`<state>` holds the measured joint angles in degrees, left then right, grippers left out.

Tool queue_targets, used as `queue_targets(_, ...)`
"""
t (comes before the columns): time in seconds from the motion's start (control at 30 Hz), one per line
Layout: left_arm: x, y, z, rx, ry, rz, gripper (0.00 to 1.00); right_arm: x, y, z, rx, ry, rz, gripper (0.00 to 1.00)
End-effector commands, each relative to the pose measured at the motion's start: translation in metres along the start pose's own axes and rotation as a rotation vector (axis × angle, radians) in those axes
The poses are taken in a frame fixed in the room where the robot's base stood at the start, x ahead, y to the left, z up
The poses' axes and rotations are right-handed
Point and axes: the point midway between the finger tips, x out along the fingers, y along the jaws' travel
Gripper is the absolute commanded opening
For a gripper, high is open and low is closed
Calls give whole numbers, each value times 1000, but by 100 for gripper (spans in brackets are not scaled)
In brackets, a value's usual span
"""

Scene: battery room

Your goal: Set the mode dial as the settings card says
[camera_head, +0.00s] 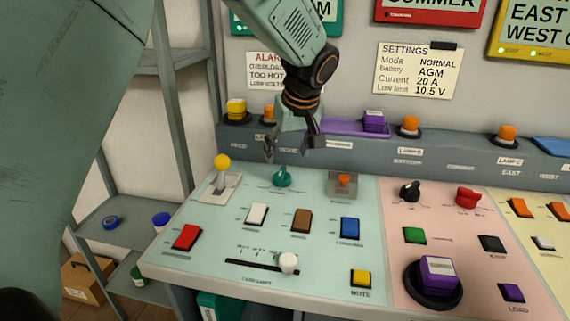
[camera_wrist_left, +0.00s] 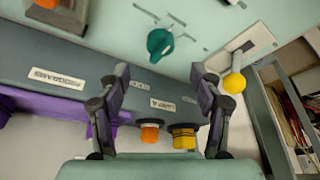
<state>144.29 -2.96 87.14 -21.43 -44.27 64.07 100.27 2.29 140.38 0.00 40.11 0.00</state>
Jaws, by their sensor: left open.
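The settings card (camera_head: 418,69) hangs on the back wall and reads Mode NORMAL, Battery AGM, Current 20 A, Low limit 10.5 V. A teal dial (camera_head: 282,176) stands on the pale green panel; the wrist view shows it too (camera_wrist_left: 160,44). A black dial (camera_head: 410,190) and a red dial (camera_head: 467,196) stand on the pink panel. Their small labels are too blurred to tell which is the mode dial. My left gripper (camera_head: 293,146) is open and empty above the back of the green panel, apart from the teal dial. In the wrist view its fingers (camera_wrist_left: 160,78) are spread. My right gripper is not in view.
A yellow-ball lever (camera_head: 222,163) stands left of the teal dial, and an orange-topped switch (camera_head: 343,181) right of it. Behind are a raised ledge, a purple tray (camera_head: 342,128) and an orange button (camera_head: 410,124). A white slider knob (camera_head: 288,262) is near the front.

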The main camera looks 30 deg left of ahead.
Motion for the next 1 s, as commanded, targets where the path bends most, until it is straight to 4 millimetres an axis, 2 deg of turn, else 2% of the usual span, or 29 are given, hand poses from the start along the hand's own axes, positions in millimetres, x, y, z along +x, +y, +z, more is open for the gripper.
queue_targets(0.1,-20,0,0,-1,2,2,65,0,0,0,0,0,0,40)
queue_targets(0.3,-38,0,0,-1,0,0,65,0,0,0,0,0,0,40)
queue_targets(1.0,-40,0,0,-1,-1,0,65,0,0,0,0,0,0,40)
